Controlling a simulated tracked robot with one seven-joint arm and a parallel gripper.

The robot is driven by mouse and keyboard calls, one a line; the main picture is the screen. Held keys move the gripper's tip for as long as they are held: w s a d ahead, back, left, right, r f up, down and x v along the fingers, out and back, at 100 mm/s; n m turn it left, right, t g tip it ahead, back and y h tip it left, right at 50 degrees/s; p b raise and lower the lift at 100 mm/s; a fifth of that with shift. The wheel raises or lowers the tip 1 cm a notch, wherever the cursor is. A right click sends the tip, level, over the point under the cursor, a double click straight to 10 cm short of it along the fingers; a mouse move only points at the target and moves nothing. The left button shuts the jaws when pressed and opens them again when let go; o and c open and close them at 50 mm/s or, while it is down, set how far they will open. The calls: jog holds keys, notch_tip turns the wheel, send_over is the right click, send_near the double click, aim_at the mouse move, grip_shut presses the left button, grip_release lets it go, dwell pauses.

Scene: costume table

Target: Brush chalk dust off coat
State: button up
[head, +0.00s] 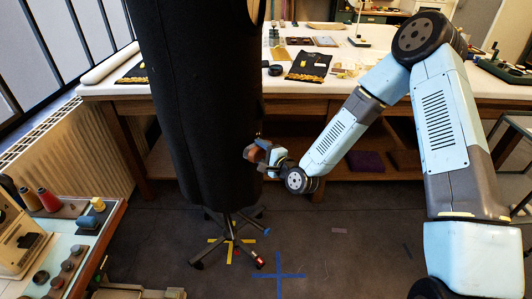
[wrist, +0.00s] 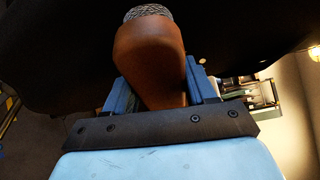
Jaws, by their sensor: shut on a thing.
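A long black coat (head: 203,90) hangs on a stand with a wheeled base (head: 230,242) in the head view. In the wrist view the dark coat (wrist: 230,30) fills the upper part. My gripper (head: 266,155) is beside the coat's lower right edge. It is shut on a brush with a brown handle (wrist: 150,60) and pale bristles (wrist: 149,12). The blue fingers (wrist: 155,85) hold the handle from both sides. The bristle end points toward the coat; I cannot tell whether it touches. No chalk dust can be made out on the coat.
A long worktable (head: 400,92) with tools and cloth pieces stands behind the coat. A radiator (head: 75,150) is at the left. A side table (head: 90,232) with a sewing machine (head: 18,235) and thread spools is at the lower left.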

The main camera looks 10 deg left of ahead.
jog(key=shift+w+a, duration=0.1)
jog(key=shift+a, duration=0.35)
jog(key=shift+w+d+r, duration=0.1)
jog(key=shift+w+d, duration=0.25)
jog(key=shift+w, duration=0.45)
jog(key=shift+w+d, duration=0.15)
jog(key=shift+w, duration=0.4)
jog(key=shift+w+d, duration=0.15)
jog(key=shift+w, duration=0.4)
jog(key=shift+w, duration=0.1)
jog(key=w, duration=0.1)
jog(key=w+d, duration=0.1)
jog(key=w, duration=0.1)
jog(key=shift+w, duration=0.15)
jog(key=shift+a, duration=0.1)
